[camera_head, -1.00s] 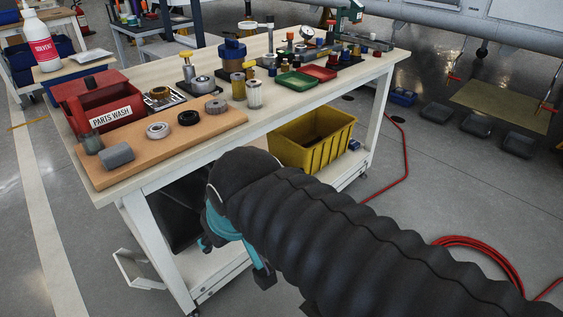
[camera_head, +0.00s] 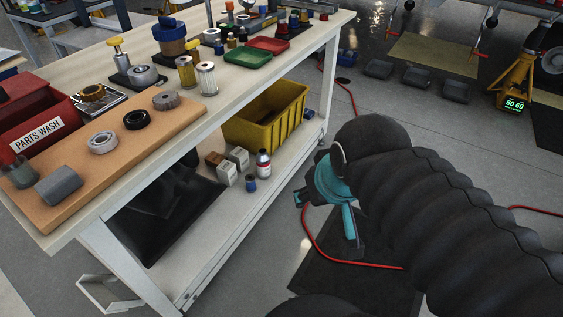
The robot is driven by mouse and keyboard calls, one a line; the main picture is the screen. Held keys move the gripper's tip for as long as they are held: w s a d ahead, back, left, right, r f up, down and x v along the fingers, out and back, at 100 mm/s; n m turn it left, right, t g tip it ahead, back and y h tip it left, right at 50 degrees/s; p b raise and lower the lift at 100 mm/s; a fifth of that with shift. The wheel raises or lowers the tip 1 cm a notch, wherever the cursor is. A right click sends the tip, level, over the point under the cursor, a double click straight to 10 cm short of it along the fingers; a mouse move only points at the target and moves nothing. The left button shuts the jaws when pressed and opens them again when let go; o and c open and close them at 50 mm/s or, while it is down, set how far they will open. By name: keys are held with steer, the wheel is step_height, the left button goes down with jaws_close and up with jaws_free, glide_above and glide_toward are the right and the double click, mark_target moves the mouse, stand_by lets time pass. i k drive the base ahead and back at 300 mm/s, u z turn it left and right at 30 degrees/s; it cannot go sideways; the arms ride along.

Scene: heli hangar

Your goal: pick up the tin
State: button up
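No object is clearly marked as the tin, and I cannot tell which one it is. Small containers stand on the workbench's lower shelf: a white bottle with a red label (camera_head: 263,164), a small blue container (camera_head: 251,184) and pale boxes (camera_head: 227,173). On the bench top, a grey cylinder (camera_head: 59,186) lies on its side on a tan board, and a brass-coloured can (camera_head: 186,72) stands near a white ribbed filter (camera_head: 207,79). My teal gripper (camera_head: 328,224) is right of the lower shelf, over the floor. Its dark fingertips are spread apart with nothing seen between them.
The workbench (camera_head: 105,210) has a leg and a front edge between top and shelf. A yellow bin (camera_head: 262,121) sits on the shelf behind the small containers. A red hose (camera_head: 340,262) lies on the floor near a dark mat (camera_head: 300,275). The shelf's front part is clear.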

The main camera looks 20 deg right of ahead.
mark_target(263, 160)
steer(key=z, duration=0.55)
steer(key=k, duration=1.3)
steer(key=u, duration=0.1)
steer(key=i, duration=0.6)
steer(key=u, duration=1.1)
steer(key=i, duration=0.8)
steer(key=u, duration=0.1)
